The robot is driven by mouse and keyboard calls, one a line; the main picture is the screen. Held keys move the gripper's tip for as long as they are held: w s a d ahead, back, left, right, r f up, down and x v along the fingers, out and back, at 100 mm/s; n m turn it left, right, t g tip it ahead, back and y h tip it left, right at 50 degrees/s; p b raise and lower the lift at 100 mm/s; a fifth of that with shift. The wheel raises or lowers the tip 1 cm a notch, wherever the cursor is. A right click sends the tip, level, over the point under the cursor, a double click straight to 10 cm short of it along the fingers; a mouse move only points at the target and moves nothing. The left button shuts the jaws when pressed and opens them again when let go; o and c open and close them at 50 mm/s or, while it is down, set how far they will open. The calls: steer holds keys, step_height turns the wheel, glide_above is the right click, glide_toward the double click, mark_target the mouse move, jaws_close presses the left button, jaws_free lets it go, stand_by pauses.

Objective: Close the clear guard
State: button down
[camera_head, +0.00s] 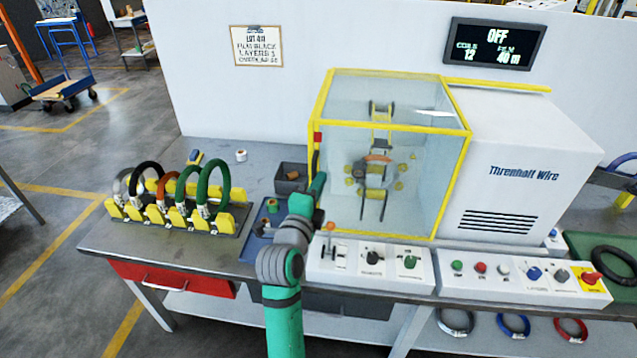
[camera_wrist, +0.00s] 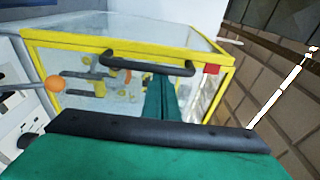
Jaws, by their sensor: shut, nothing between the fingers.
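The clear guard (camera_head: 432,185) is a transparent box with a yellow frame, standing around the winding fixture (camera_head: 377,165). It also shows in the wrist view, where its yellow top bar (camera_wrist: 85,46) runs across. A black handle (camera_wrist: 150,62) is on that side of the frame, beside a red block (camera_wrist: 211,69). My gripper (camera_head: 320,184) is at the guard's left side, close to the handle. In the wrist view my gripper (camera_wrist: 160,80) is shut and empty, its tips just below the handle; I cannot tell whether they touch. Whether the guard is fully seated is unclear.
A control panel (camera_head: 368,264) with an orange-knobbed lever (camera_head: 331,227) is in front of the guard. A coil rack (camera_head: 180,216) stands left, and a dark bin (camera_head: 290,178) is near my arm. The wall display (camera_head: 497,44) reads OFF.

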steer(key=shift+w+a+y, duration=0.1)
steer(key=shift+a+y, duration=0.2)
steer(key=shift+a, duration=0.25)
steer(key=d, duration=0.4)
steer(key=d+v, duration=0.1)
steer(key=v, duration=0.9)
steer(key=s+a+f+n+y, duration=0.3)
steer(key=s+f+n+y, duration=0.2)
steer(key=s+f+n, duration=1.2)
steer(key=s+a+f+n, duration=0.1)
steer(key=s+f+n, duration=0.1)
steer(key=s, duration=1)
steer(key=s+f+n+g, duration=0.1)
steer(key=s+f+n, duration=0.2)
steer(key=s, duration=1)
steer(key=shift+s+a+f+y, duration=0.15)
steer(key=shift+a+f+y, duration=0.25)
steer(key=shift+f, duration=0.35)
